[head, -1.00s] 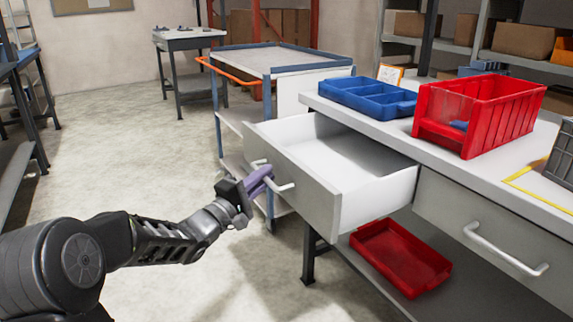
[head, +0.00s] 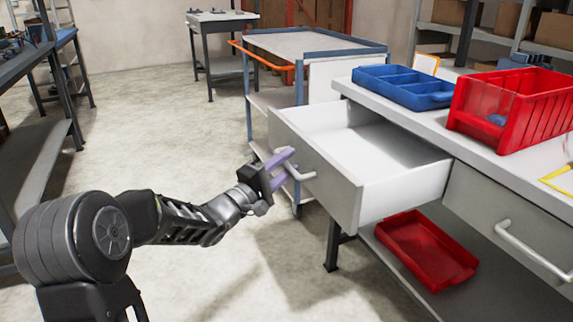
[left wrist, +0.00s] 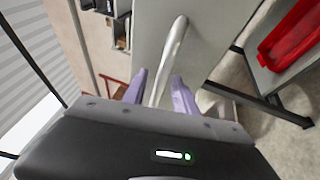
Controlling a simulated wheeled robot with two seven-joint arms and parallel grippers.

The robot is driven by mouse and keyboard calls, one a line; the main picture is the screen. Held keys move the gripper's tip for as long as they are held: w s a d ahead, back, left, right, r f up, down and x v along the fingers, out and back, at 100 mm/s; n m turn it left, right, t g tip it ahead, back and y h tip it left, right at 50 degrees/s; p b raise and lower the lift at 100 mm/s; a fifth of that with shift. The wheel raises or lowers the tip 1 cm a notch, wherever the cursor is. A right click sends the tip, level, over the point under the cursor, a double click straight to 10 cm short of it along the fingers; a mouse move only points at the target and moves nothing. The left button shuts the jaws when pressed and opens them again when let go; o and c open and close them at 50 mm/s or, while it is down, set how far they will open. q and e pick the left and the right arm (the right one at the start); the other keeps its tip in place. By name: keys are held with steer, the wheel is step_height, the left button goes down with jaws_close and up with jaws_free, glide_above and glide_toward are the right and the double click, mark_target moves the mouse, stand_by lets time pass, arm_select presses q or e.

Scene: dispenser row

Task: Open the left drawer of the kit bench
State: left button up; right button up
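The left drawer (head: 315,168) of the kit bench (head: 405,112) is pulled well out, and its white inside looks empty. Its bar handle (head: 303,173) is on the grey front. My left gripper (head: 280,168) is at this handle with its purple fingers spread apart. In the left wrist view the handle (left wrist: 168,60) runs between the two fingers of my left gripper (left wrist: 160,88), with gaps showing beside it. The right drawer (head: 510,215) is closed. My right gripper is not in view.
A blue divided tray (head: 402,87) and a red bin (head: 515,108) stand on the bench top. A red tray (head: 425,250) lies on the lower shelf. A cart (head: 315,45) stands behind the drawer. The floor to the left is clear.

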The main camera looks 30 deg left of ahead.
arm_select(q)
steer(key=p+v, duration=0.1)
steer(key=v, duration=0.7)
stand_by(0.5)
